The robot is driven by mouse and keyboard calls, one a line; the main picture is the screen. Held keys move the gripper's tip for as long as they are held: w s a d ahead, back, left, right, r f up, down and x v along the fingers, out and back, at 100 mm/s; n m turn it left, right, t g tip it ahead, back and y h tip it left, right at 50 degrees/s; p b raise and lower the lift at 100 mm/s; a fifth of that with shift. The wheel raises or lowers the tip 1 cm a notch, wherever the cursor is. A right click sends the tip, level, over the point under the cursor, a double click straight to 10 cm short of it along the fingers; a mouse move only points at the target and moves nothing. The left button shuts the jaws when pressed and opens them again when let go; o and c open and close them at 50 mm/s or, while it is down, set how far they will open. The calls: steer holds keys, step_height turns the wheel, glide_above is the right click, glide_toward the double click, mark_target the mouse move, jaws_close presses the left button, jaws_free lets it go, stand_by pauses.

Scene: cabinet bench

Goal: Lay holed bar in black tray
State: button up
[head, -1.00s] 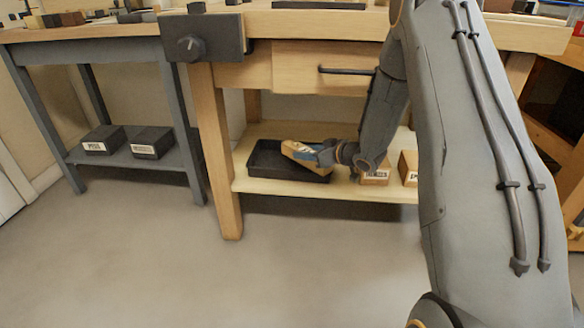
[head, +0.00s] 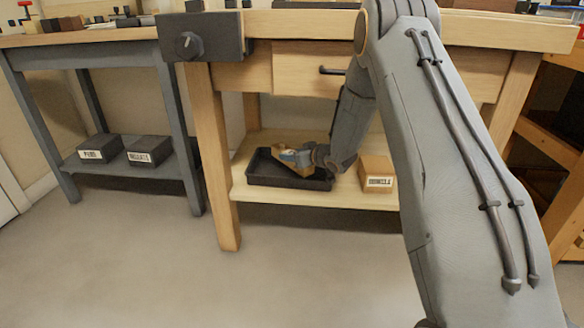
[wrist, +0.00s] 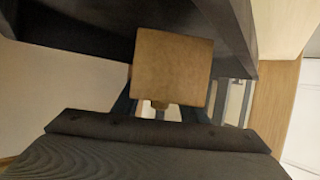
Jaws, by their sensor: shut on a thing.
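The holed bar (head: 281,151) is a light wooden piece, seen tilted in the head view. In the wrist view its plain square end (wrist: 172,68) shows between the fingers, and no hole can be made out. My gripper (head: 290,156) is shut on the bar, over the black tray. Its fingers also show in the wrist view (wrist: 170,98). The black tray (head: 262,179) is shallow and sits on the bench's lower shelf. My gripper and the bar hide part of its inside. I cannot tell whether the bar touches the tray.
A labelled wooden box (head: 377,176) stands right of the tray on the shelf (head: 300,196). A bench leg (head: 222,160) is to the left, and a drawer (head: 300,70) is above. Two dark labelled boxes (head: 99,149) sit on the left table's lower shelf. The floor in front is clear.

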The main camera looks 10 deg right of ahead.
steer(key=shift+f+b, duration=0.7)
steer(key=shift+f, duration=1.1)
steer(key=shift+f, duration=0.15)
steer(key=o, duration=1.4)
